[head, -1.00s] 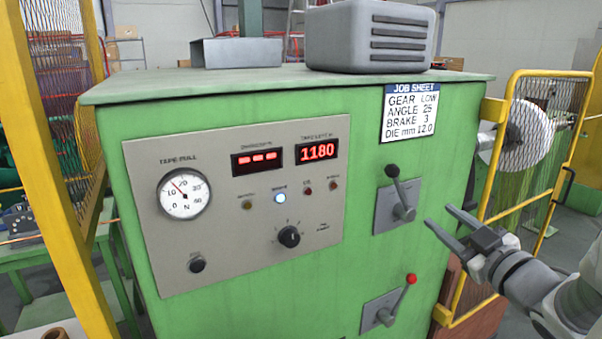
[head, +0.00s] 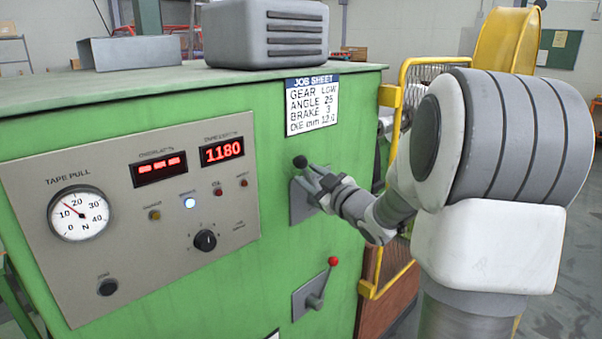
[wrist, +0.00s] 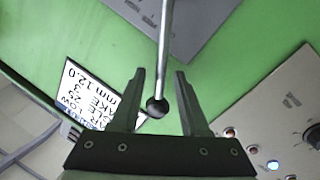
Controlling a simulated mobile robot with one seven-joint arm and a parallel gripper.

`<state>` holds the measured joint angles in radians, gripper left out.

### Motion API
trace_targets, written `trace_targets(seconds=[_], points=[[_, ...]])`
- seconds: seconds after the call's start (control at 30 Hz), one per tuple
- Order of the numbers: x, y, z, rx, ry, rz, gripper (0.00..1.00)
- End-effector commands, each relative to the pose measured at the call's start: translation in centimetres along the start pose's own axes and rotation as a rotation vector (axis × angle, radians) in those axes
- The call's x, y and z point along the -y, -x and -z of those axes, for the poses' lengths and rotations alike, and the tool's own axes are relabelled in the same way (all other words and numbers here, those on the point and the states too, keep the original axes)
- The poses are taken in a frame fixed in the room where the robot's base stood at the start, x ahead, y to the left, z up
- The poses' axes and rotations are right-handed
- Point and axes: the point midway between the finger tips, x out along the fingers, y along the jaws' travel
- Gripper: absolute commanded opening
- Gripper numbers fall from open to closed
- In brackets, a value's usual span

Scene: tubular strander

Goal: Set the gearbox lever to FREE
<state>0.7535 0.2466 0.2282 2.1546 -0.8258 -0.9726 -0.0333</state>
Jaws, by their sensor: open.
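A lever with a black ball knob (head: 300,161) stands out from a grey plate (head: 300,203) on the green cabinet's front, below the job sheet. No label on it is readable. My gripper (head: 314,175) is at this lever and partly hides its rod and plate. In the wrist view the fingers of my gripper (wrist: 160,75) are open on either side of the rod (wrist: 164,45), with the knob (wrist: 157,107) between them. A gap shows on each side, so the fingers seem not to press on it.
A second lever with a red knob (head: 333,262) sits just below. The control panel (head: 130,225) with gauge and displays is to the left. The job sheet (head: 312,105) reads GEAR LOW. A yellow guard frame (head: 390,96) stands close on the right.

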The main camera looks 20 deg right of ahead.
Motion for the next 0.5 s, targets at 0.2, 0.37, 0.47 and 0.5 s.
trace_targets(seconds=[0.2, 0.37, 0.47, 0.5], points=[[0.1, -1.5, 0.0, 0.0, -0.001, 0.001, 0.45], [0.1, -1.6, 0.0, 0.0, 0.0, 0.001, 0.45], [0.1, -1.6, 0.0, 0.0, 0.0, 0.001, 0.45], [0.1, -1.5, 0.0, 0.0, 0.0, 0.001, 0.38]])
